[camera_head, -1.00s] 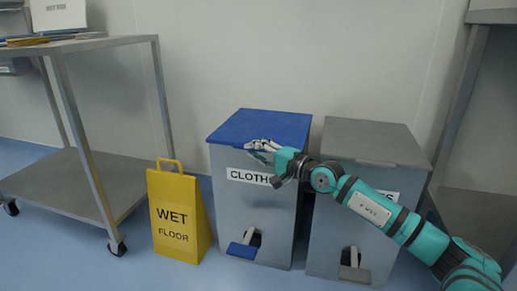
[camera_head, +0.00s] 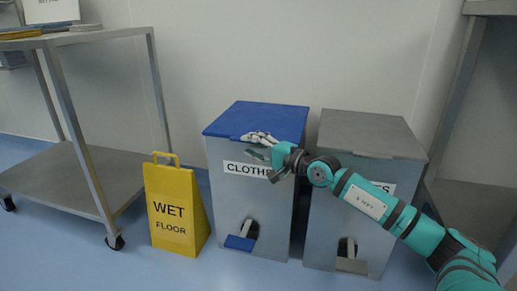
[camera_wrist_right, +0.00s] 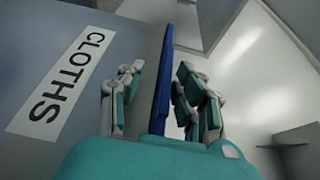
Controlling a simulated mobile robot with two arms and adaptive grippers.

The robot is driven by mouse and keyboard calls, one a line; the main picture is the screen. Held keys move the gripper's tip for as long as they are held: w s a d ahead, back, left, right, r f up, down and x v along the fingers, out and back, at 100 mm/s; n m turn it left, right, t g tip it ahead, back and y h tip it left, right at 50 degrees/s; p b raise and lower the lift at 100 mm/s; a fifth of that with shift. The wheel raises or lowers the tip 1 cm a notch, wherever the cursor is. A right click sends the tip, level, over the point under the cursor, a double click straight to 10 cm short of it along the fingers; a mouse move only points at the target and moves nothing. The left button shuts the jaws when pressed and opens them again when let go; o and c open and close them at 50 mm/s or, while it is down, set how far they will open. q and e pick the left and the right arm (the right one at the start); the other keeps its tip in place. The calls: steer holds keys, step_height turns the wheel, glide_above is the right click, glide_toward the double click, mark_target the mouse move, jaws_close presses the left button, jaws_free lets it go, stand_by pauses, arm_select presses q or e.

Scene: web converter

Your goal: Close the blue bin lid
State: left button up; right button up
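The blue lid (camera_head: 258,119) lies flat, or nearly so, on top of the grey bin (camera_head: 225,205) labelled CLOTHS. I cannot tell whether a small gap is left under its front edge. In the right wrist view the blue lid (camera_wrist_right: 160,85) shows edge-on between the two spread fingers, with gaps on both sides. One finger is on the label side, the other on the lid's top side. My left gripper is not in view.
A second bin with a grey lid (camera_head: 370,132) stands close on the right. A yellow wet floor sign (camera_head: 175,210) stands to the left, beside a metal trolley (camera_head: 85,165). A blue pedal (camera_head: 239,243) is at the bin's foot. A shelf unit (camera_head: 480,205) is at far right.

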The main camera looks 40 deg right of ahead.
steer(key=shift+v, duration=1.9)
steer(key=v, duration=0.8)
steer(key=shift+s, duration=0.1)
